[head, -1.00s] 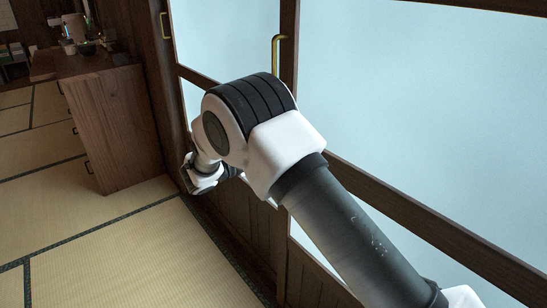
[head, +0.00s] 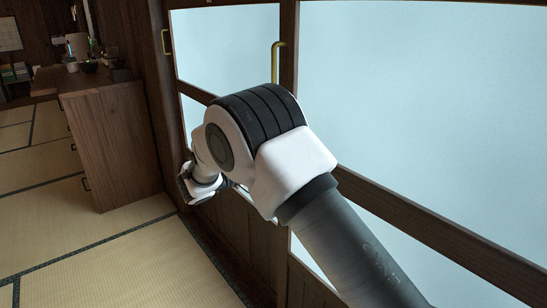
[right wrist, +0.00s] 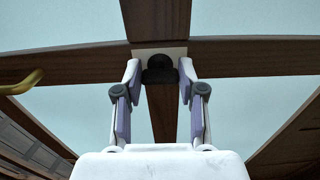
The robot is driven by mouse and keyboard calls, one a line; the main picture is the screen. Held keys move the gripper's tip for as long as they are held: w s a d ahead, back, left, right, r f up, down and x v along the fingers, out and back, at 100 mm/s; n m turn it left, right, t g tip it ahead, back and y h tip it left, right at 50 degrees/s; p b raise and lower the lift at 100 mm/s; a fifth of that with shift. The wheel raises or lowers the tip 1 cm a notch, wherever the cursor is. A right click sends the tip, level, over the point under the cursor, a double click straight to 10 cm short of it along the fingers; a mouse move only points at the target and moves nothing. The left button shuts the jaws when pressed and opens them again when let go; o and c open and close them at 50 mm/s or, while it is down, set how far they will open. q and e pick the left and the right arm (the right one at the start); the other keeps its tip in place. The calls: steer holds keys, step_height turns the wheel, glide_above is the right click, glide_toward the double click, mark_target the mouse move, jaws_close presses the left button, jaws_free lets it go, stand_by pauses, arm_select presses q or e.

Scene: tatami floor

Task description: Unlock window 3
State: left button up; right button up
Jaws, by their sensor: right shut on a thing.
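A dark round knob (right wrist: 159,67) sits on a small pale plate where the wooden window bars cross, in the right wrist view. It looks like a window lock. My right gripper (right wrist: 159,76) has one finger on each side of the knob and is shut on it. In the head view my right arm reaches in from the lower right towards the frosted window (head: 420,110). No window number shows, and whether the lock is turned cannot be told. My left gripper is not in view.
A brass handle (head: 277,62) stands upright on the window post, and another (head: 165,41) is farther left. A brass handle (right wrist: 22,82) also shows in the right wrist view. A wooden cabinet (head: 115,145) with small items stands at the left. The tatami floor (head: 120,260) before it is clear.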

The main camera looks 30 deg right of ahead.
steer(key=o, duration=1.1)
steer(key=shift+o, duration=0.2)
steer(key=a, duration=0.7)
steer(key=shift+s+a, duration=0.25)
steer(key=shift+s, duration=0.05)
